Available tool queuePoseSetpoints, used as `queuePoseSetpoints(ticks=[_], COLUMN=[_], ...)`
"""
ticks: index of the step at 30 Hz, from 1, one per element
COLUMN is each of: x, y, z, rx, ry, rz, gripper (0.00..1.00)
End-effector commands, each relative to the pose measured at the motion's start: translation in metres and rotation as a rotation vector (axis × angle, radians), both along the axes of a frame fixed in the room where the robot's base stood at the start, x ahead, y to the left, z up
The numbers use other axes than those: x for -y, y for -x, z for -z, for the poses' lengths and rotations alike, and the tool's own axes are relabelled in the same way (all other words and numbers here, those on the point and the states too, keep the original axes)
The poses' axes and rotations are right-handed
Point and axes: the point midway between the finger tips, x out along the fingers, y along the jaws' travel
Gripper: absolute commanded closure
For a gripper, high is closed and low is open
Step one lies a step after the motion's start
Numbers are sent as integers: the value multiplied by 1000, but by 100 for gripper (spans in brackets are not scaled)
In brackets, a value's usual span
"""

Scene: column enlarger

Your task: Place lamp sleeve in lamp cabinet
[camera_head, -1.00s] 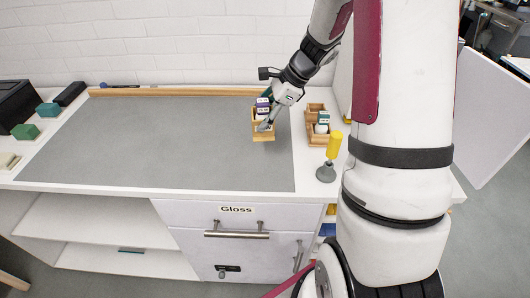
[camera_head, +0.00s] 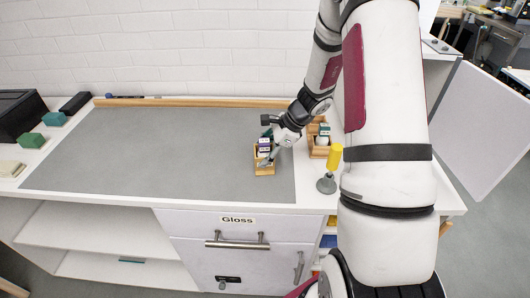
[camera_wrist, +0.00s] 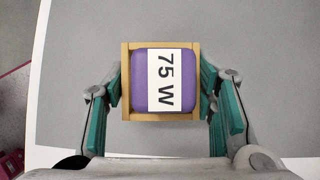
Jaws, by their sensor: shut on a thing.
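The lamp sleeve, a purple block with a white "75 W" label, shows in the wrist view (camera_wrist: 148,82) inside a square light-wood frame (camera_wrist: 126,85). In the head view the wooden holder (camera_head: 264,171) is over the right part of the grey mat, with purple and white faces in its top. My gripper (camera_wrist: 165,112) is shut on this wood-framed piece, a teal-padded finger at each side; it also shows in the head view (camera_head: 272,150). I cannot tell how high the piece is above the mat. A white cabinet with an open door (camera_head: 480,130), possibly the lamp cabinet, stands at right, largely hidden by my arm.
A second wooden holder (camera_head: 318,150) and a yellow-topped grey stand (camera_head: 330,170) are close right of my gripper. Green blocks (camera_head: 31,141) and a black box (camera_head: 17,115) are at far left.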

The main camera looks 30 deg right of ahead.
Motion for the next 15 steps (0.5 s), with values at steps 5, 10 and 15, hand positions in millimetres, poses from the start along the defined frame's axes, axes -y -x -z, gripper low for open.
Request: queuePoseSetpoints(ticks=[5, 10, 15], x=[0, 0, 0], y=[0, 0, 0], z=[2, 2, 2], rx=[-1, -2, -2], ry=[2, 1, 1], rz=[-1, -1, -1], gripper=[99, 29, 29])
